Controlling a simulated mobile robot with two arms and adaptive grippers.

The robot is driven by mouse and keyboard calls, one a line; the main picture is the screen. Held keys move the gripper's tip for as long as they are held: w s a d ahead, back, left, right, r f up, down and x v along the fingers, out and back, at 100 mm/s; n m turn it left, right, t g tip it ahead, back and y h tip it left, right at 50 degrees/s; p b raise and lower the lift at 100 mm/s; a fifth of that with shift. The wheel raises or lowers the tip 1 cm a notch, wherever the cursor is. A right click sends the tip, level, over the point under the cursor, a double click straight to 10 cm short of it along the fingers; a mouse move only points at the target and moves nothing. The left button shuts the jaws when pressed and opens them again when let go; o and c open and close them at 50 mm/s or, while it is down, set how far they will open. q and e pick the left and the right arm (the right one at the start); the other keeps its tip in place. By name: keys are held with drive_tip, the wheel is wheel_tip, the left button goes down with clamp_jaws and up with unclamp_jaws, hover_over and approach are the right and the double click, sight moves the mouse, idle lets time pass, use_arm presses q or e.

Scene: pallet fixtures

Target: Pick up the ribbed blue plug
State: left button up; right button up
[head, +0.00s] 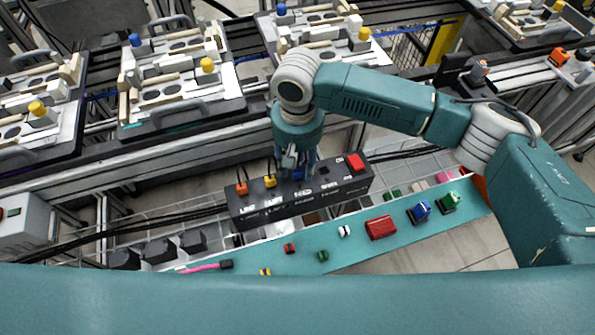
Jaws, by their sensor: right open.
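A blue plug (298,174) sits at the top of the black socket box (350,187), right of an orange plug (242,189) and a yellow plug (270,181). Its ribs are too small to make out, and my gripper partly hides it. My right gripper (297,161) points down right over this blue plug, open, with its fingers close to it; I cannot tell whether they touch it. Another blue piece (420,212) lies on the teal shelf to the right. My left gripper is out of view.
The box also has a red switch (355,162) at its right end. The teal shelf (300,268) holds a red block (380,228), a green piece (447,202) and several small parts. Pallet fixtures (185,80) stand on the conveyor behind. Black cables run from both box ends.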

drive_tip(key=shift+f, duration=0.95)
drive_tip(key=shift+w+f, duration=0.1)
drive_tip(key=shift+f, duration=0.05)
drive_tip(key=c, duration=1)
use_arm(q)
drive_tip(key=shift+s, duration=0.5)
use_arm(e)
drive_tip(key=shift+o, duration=0.2)
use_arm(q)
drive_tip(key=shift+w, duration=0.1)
